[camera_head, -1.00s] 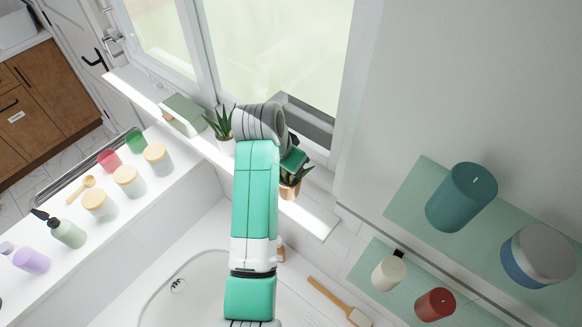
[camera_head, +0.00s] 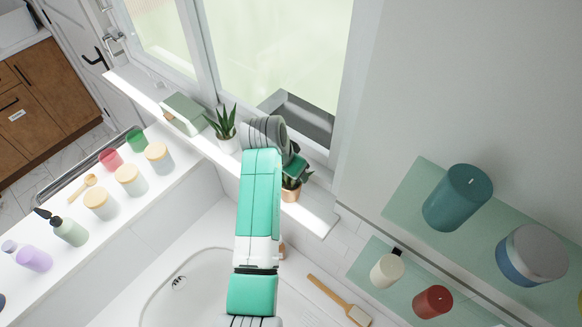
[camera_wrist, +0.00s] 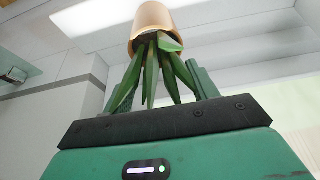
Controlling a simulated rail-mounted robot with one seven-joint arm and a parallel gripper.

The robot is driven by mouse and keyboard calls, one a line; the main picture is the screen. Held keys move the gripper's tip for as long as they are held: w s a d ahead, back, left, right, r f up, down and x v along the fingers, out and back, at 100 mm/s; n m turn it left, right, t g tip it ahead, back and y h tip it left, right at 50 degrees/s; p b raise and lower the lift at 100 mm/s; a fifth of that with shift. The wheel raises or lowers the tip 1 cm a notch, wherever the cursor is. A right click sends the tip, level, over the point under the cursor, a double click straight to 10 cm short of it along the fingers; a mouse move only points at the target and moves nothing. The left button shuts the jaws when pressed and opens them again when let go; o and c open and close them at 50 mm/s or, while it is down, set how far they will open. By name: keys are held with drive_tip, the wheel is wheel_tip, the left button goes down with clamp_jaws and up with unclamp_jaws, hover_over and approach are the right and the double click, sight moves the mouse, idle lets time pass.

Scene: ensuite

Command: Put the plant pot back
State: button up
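A copper-coloured plant pot (camera_head: 290,195) with green spiky leaves is at the right end of the window sill (camera_head: 318,222). I cannot tell whether its base touches the sill. My gripper (camera_head: 295,166) is just above it, partly hidden behind my forearm and wrist. In the wrist view the pot (camera_wrist: 155,18) is beyond the fingertips, with its leaves pointing towards the palm. The two green fingers of my gripper (camera_wrist: 157,82) stand apart on either side of the leaves, which partly cover them. The fingers are not on the pot wall.
A second plant in a white pot (camera_head: 228,143) stands left of my wrist on the sill, close to it. A green box (camera_head: 184,113) is farther left. Jars (camera_head: 129,179) and bottles line the ledge. Glass shelves (camera_head: 425,180) with candles are at the right. A wooden brush (camera_head: 335,297) lies below.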

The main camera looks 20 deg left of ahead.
drive_tip(key=shift+r, duration=0.1)
drive_tip(key=b+v, duration=0.1)
drive_tip(key=v, duration=1.1)
